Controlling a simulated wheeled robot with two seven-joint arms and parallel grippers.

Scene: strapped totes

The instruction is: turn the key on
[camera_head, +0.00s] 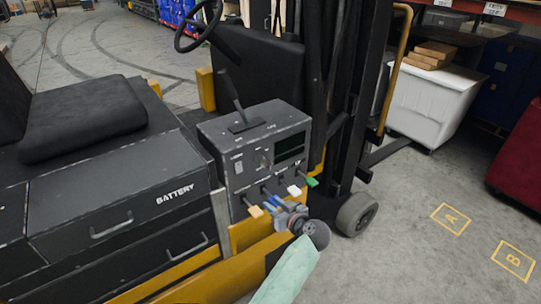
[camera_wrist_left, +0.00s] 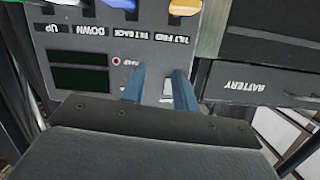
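The forklift's dark control panel (camera_head: 246,182) stands in the middle of the head view. A small key-like knob (camera_head: 265,161) sits on its face, left of the dark displays. My left gripper (camera_head: 272,198) is in front of the panel's lower part, among the coloured levers. In the left wrist view my two blue fingers (camera_wrist_left: 160,88) are apart, with a gap between them, and point at the panel face (camera_wrist_left: 95,42). A pale switch or plate (camera_wrist_left: 168,88) shows between them. I cannot make out the key there; a finger may hide it. My right gripper is not in view.
Levers with orange (camera_head: 255,211), white (camera_head: 294,190) and green (camera_head: 312,182) tips stick out below the panel face. The battery box (camera_head: 120,190) and black seat (camera_head: 85,115) are left.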

